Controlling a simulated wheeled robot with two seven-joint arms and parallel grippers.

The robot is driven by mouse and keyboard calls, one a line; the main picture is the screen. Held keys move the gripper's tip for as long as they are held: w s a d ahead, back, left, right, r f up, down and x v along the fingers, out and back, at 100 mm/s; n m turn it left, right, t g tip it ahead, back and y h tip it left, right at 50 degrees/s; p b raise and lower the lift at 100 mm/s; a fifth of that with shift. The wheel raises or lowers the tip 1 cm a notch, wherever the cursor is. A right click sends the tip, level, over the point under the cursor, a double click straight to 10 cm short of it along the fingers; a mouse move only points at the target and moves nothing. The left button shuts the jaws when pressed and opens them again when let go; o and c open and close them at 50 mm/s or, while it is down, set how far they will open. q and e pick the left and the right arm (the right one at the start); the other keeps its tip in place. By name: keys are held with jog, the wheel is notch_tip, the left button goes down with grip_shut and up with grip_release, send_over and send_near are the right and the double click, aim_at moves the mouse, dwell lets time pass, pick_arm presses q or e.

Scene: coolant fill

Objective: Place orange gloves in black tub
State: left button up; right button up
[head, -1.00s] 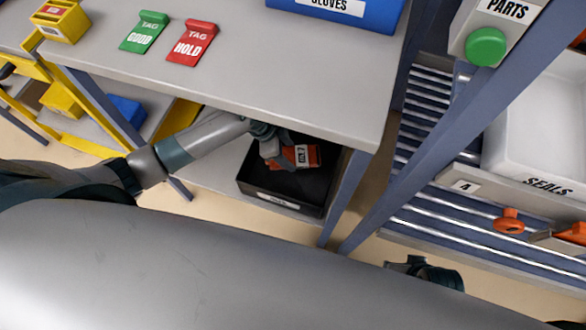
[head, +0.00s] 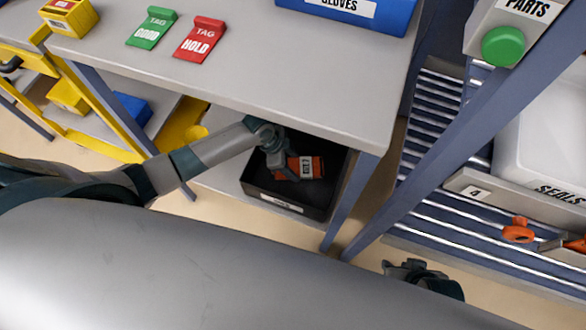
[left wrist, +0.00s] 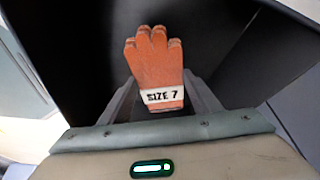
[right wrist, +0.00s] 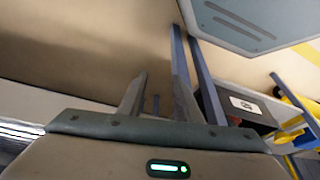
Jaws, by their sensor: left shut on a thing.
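The orange gloves (head: 306,167) carry a white "SIZE 7" label, which reads clearly in the left wrist view (left wrist: 157,70). My left gripper (head: 289,171) is shut on them, with one finger on each side of the cuff. It holds them inside the opening of the black tub (head: 285,205), fingers upward in the left wrist view. I cannot tell whether the gloves touch the tub floor. The tub also shows in the right wrist view (right wrist: 247,118). My right gripper (right wrist: 158,98) is open and empty, low at the right in the head view (head: 412,268).
The tub stands on a lower shelf under the grey workbench (head: 250,60), whose edge overhangs its back. A bench leg (head: 350,205) is close on the tub's right. A blue gloves bin (head: 390,18) and green and red tags lie on top. A rack (head: 450,215) stands right.

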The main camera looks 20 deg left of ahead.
aim_at(290, 166)
pick_arm(q)
jog(key=shift+f+b, duration=0.35)
jog(key=shift+f, duration=1.5)
pick_arm(e)
jog(key=shift+w+a+f+t, duration=0.1)
jog(key=shift+w+a+t, duration=0.2)
jog(key=shift+a, duration=0.1)
jog(key=shift+s, duration=0.15)
pick_arm(q)
jog(key=shift+f, duration=0.2)
pick_arm(e)
jog(key=shift+a+f+y, duration=0.1)
jog(key=shift+y, duration=0.2)
pick_arm(q)
jog(key=o, duration=1)
jog(key=shift+o, duration=0.2)
jog(key=shift+r, duration=0.25)
pick_arm(e)
jog(key=shift+w+r, duration=0.2)
jog(key=shift+r, duration=0.05)
